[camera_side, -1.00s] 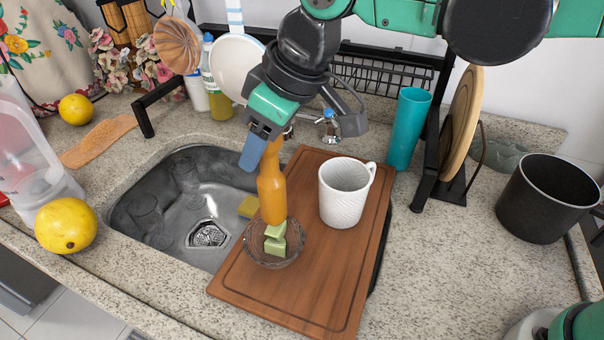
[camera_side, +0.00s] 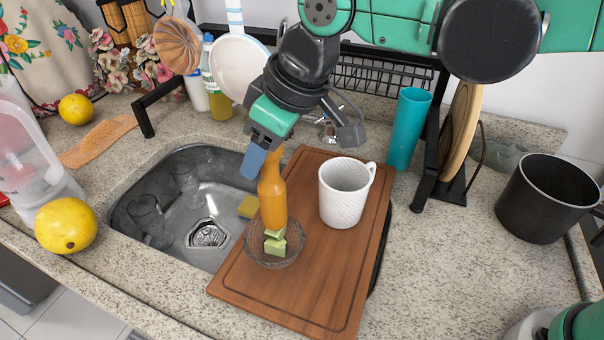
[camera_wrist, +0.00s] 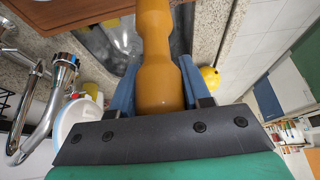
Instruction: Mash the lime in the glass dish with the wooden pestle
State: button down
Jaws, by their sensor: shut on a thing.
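The wooden pestle (camera_side: 272,196) is orange-brown and stands nearly upright in my gripper (camera_side: 264,158). My gripper is shut on its upper part; in the wrist view the pestle (camera_wrist: 155,50) runs between the two blue fingers. The glass dish (camera_side: 250,252) is small and clear and sits on the wooden board. Pale green lime pieces (camera_side: 275,246) lie in the dish, one on top of another. The pestle's lower end is at the top of the lime pieces; I cannot tell whether it touches them. The dish and lime do not show in the wrist view.
A white mug (camera_side: 341,203) stands close right of the dish on the wooden board (camera_side: 313,285). The sink (camera_side: 185,225) with glasses is to the left. A teal cup (camera_side: 407,130), rack and black pot (camera_side: 545,200) are farther right. The board's front is clear.

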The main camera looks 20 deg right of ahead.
jog(key=shift+r, duration=0.5)
jog(key=shift+f, duration=0.55)
dwell(0.4)
jog(key=shift+r, duration=0.55)
jog(key=shift+f, duration=0.65)
jog(key=shift+r, duration=0.15)
jog(key=shift+r, duration=0.5)
jog(key=shift+f, duration=0.55)
dwell(0.5)
jog(key=shift+r, duration=0.55)
